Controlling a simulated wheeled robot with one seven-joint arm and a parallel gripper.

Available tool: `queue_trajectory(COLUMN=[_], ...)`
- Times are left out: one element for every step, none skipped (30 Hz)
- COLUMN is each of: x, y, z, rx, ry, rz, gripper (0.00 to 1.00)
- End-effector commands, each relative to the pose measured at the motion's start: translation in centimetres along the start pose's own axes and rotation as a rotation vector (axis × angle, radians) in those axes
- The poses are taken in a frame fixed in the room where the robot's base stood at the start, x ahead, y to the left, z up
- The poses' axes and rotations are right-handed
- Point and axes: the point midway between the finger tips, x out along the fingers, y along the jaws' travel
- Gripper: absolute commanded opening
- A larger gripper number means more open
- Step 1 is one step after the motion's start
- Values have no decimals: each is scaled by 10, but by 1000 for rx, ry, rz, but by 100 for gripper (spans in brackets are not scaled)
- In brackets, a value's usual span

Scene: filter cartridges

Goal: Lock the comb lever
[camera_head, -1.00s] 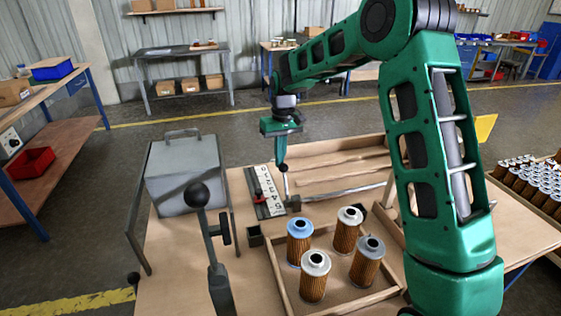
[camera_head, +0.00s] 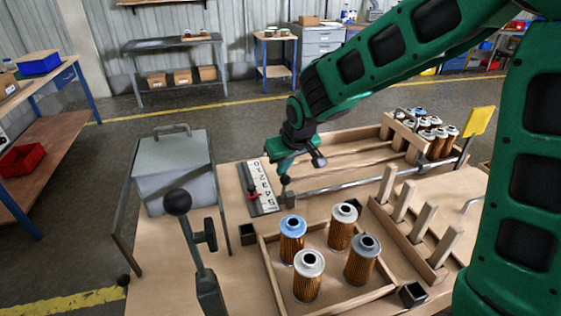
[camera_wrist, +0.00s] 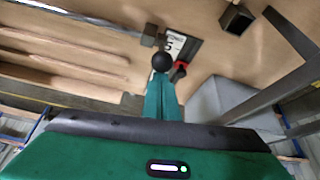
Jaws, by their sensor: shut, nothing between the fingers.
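A small lever with a black ball knob (camera_head: 285,180) stands at the left end of a long grey rod (camera_head: 340,183). The rod runs right toward a wooden comb of several upright posts (camera_head: 420,235). My gripper (camera_head: 284,171) is shut and empty, with its fingers pointing down at the knob. In the wrist view the knob (camera_wrist: 161,62) sits right at the tips of my green fingers (camera_wrist: 162,80). I cannot tell whether they touch. A strip with printed marks and a red pointer (camera_head: 253,190) lies just left of the lever.
A wooden tray (camera_head: 262,250) with several filter cartridges (camera_head: 309,275) stands in front. A larger black-knobbed lever (camera_head: 177,203) and a grey lidded box (camera_head: 175,172) are at left. More cartridges (camera_head: 432,140) and a yellow flag (camera_head: 480,120) are at the back right.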

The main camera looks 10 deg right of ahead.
Motion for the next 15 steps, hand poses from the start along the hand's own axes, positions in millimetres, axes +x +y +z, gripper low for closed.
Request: queue_trajectory(x=[-2,-2,-4,-4,-4,-5,-5,-5,-6,-6,-6,-6,-6,-6,-6], y=[-1,-2,-2,-3,-3,-4,-4,-4,-5,-5,-5,-6,-6,-6,-6], z=[6,9,12,14,16,19,21,24,26,28,30,32,34,34,35], rx=[-1,-1,-2,-2,-2,-2,-2,-2,-2,-2,-2,-2,-2,-3,-3], ry=[-1,-2,-2,-1,-1,-1,-2,-3,-5,-7,-8,-10,-11,-12,-12], rz=[0,0,0,0,0,0,0,0,0,0,0,-1,-1,-1,-1], gripper=[0,0,0,0,0,0,0,0,0,0,0,0,0,0,0])
